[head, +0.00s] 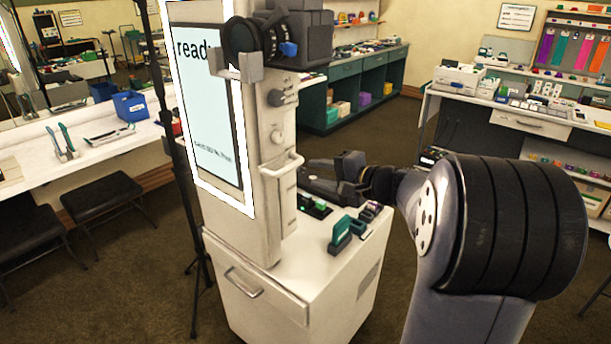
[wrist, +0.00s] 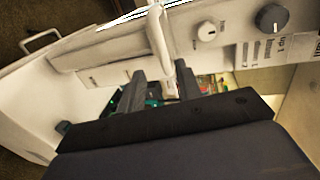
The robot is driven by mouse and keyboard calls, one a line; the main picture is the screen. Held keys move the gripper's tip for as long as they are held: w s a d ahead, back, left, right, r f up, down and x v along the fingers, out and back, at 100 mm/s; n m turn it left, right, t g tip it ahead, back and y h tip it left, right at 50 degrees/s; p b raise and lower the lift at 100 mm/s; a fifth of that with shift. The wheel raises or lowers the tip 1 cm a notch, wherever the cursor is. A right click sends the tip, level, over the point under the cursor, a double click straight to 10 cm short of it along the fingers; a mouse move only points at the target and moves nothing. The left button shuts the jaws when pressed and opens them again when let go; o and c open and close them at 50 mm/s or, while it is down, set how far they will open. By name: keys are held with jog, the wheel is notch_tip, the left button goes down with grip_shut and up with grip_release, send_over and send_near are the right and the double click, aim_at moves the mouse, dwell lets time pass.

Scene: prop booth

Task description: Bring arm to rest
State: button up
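My arm reaches in from the right in the head view. My gripper (wrist: 159,68) shows in the wrist view with its two dark fingers spread apart. It is open and seems to hold nothing. A white bar handle (wrist: 157,35) on the booth's machine lies just beyond and between the fingertips; I cannot tell if they touch it. In the head view my gripper is low beside the white machine (head: 262,130), above its base top, and its fingertips are hard to make out.
Carpet is free around the base.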

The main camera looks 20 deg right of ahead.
aim_at(292, 168)
jog(key=shift+s+d+r, duration=0.15)
jog(key=shift+s+d, duration=0.2)
jog(key=shift+s, duration=0.15)
jog(key=p+x, duration=0.2)
jog(key=x, duration=0.8)
jog(key=shift+w+a+p, duration=0.1)
jog(key=shift+w+p, duration=0.15)
jog(key=shift+p, duration=0.15)
jog(key=shift+w+a, duration=0.15)
jog(key=shift+f, duration=0.25)
